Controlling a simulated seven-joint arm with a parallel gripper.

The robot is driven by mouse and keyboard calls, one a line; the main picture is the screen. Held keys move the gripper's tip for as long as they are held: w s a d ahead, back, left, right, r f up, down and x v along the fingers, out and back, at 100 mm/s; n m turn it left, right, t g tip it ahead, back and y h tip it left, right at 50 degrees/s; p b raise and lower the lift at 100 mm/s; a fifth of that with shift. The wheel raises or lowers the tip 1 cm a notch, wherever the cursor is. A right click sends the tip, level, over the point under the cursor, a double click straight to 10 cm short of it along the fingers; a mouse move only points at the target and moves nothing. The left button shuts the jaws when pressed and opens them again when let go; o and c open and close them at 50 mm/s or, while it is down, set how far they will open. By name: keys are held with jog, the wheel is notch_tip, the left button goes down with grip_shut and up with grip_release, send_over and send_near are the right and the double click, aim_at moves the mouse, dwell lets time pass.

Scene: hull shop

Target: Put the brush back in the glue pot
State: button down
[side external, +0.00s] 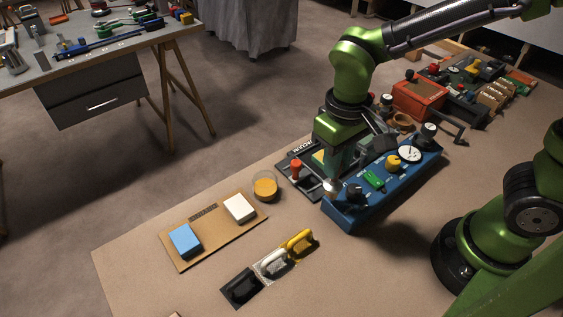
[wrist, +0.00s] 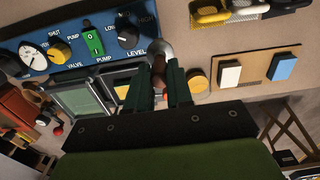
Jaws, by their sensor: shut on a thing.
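The glue pot (side external: 264,188) is a small clear round vessel with amber glue, standing on the bench left of my gripper. In the wrist view the glue pot (wrist: 199,83) lies just right of my right finger. My gripper (side external: 333,176) is beside the front left end of the blue console. In the wrist view my gripper (wrist: 159,75) is shut on the brush (wrist: 158,70), with a brown part between the fingertips and a rounded grey part beyond them. In the side view only a small pale grey part of the brush (side external: 330,187) shows; the rest is hidden.
The blue console (side external: 350,212) with knobs and gauges stands close to my gripper. A dark panel with a red-knobbed lever (side external: 296,170) is left of it. A tan board (side external: 210,243) holds a white and a blue block.

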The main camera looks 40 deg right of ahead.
jog(key=w+a+f, duration=0.2)
jog(key=w+a, duration=0.1)
jog(key=w, duration=0.3)
jog(key=w+a+f, duration=0.3)
jog(key=w+a, duration=0.1)
jog(key=w, duration=0.3)
jog(key=shift+w+f, duration=0.1)
jog(key=c, duration=1)
grip_release()
